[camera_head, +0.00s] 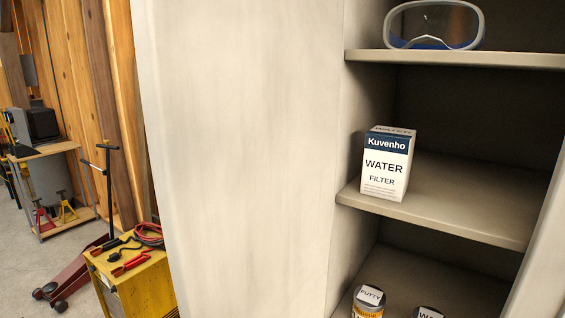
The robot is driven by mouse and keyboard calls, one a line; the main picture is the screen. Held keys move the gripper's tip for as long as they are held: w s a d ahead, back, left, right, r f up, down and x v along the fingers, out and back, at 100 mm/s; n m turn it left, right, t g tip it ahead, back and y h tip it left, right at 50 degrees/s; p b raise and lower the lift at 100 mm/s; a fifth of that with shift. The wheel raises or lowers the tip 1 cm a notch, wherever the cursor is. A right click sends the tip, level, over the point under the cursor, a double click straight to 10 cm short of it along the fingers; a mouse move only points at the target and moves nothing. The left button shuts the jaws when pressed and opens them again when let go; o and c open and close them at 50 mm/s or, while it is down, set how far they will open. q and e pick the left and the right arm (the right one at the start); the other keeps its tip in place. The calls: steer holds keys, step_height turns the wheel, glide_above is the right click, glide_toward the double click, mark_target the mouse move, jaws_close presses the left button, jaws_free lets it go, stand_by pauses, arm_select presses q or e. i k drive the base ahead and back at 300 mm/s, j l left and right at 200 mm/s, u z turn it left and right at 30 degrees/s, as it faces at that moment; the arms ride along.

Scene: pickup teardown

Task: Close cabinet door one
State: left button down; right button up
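A beige cabinet door (240,150) stands open in the middle of the view, its large flat panel to the left of the shelves. The open cabinet (455,185) shows its shelves at the right. A pale upright edge (545,250) shows at the far lower right; I cannot tell whether it is a second door or the cabinet's side. No handle is visible on the panel. Neither of my grippers is in view.
A water filter box (385,165) stands on the middle shelf, goggles (434,42) above, cans (368,302) below. At left are a yellow cabinet (150,287) with cables, a red floor jack (85,268) and a wooden-topped stand (45,150). Concrete floor shows between them.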

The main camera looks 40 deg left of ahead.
mark_target(240, 99)
steer(key=j+z, duration=0.1)
steer(key=j, duration=0.5)
steer(key=k+j+z, duration=0.15)
steer(key=j, duration=0.45)
steer(key=j+z, duration=0.1)
steer(key=j, duration=0.5)
steer(key=k, duration=0.05)
